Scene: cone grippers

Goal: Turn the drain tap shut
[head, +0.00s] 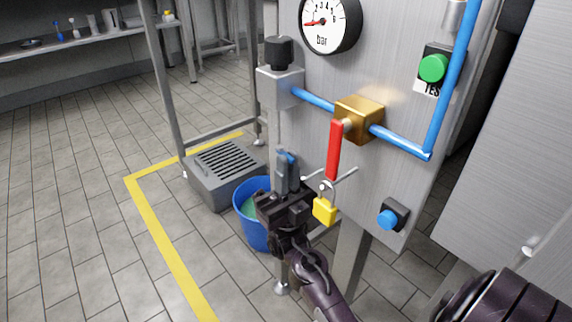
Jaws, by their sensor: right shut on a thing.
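My right gripper (287,172) reaches up from the lower right to the grey vertical pipe under the grey valve block (281,87). Its fingers are shut on a small blue handle (291,158), which I take to be the drain tap. The fingers hide most of the handle and the tap body, so I cannot tell how far it is turned. A blue bucket (244,214) with greenish contents stands on the floor below, partly behind the gripper. My left gripper is not in view.
A red lever (333,150) hangs down from a brass valve (360,118) on the blue pipe, with a yellow padlock (324,211) close right of my gripper. A gauge (329,22), green button (433,68) and blue button (388,219) are on the panel. A grey grated box (225,170) stands left.

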